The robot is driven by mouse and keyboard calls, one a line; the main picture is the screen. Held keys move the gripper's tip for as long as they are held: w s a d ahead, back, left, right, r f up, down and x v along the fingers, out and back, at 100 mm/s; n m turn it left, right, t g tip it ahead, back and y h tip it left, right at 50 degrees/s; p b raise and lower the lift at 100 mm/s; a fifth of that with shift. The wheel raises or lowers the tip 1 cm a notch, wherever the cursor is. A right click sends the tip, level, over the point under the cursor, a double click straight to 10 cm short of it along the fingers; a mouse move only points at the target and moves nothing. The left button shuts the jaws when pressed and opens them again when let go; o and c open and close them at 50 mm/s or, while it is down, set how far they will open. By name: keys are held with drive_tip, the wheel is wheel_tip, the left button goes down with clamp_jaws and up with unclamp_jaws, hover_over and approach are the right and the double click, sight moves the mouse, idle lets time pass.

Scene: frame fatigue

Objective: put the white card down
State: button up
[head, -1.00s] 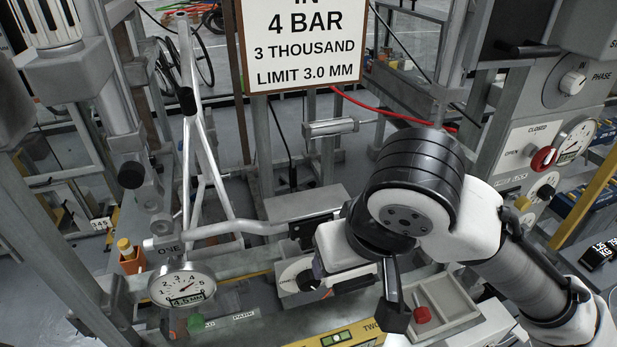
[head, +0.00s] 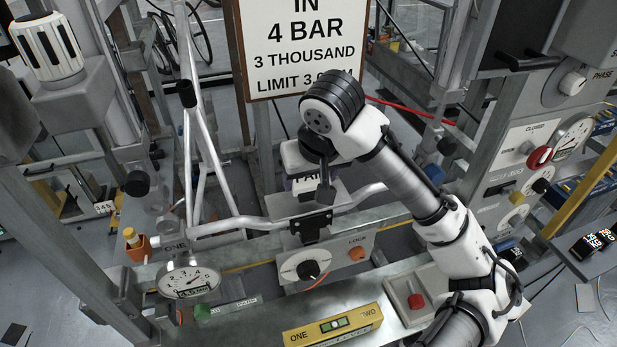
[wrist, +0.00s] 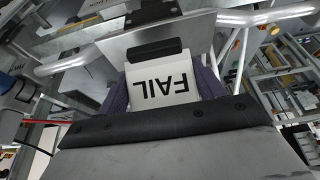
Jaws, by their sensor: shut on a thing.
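The white card (wrist: 165,84), marked FAIL, is between the two purple fingers of my gripper (wrist: 160,90) in the wrist view, with its lettering upside down. My gripper is shut on it. In the head view, part of the card (head: 308,184) shows below my gripper (head: 304,178), near a grey metal plate (head: 300,203) with a black clamp above the silver bent tube. My wrist hides the rest of the card. I cannot tell whether the card touches the plate.
Below are a panel with a black knob and LOCK button (head: 357,253), a dial gauge (head: 190,281), a yellow level (head: 332,325) and a tray with a red knob (head: 416,301). A sign (head: 305,45) stands behind.

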sight(309, 183)
drive_tip(key=shift+w+a, duration=0.2)
drive_tip(key=shift+w, duration=0.55)
drive_tip(key=shift+f+p, duration=0.4)
drive_tip(key=shift+f, duration=1.35)
drive_tip(key=shift+f, duration=0.2)
drive_tip(key=o, duration=1)
drive_tip(key=shift+o, duration=0.2)
drive_tip(key=shift+r, duration=0.15)
drive_tip(key=shift+r, duration=0.2)
drive_tip(key=v, duration=1.1)
drive_tip(key=shift+s+r+b, duration=0.25)
drive_tip(key=shift+r+b, duration=0.1)
drive_tip(key=shift+b, duration=0.1)
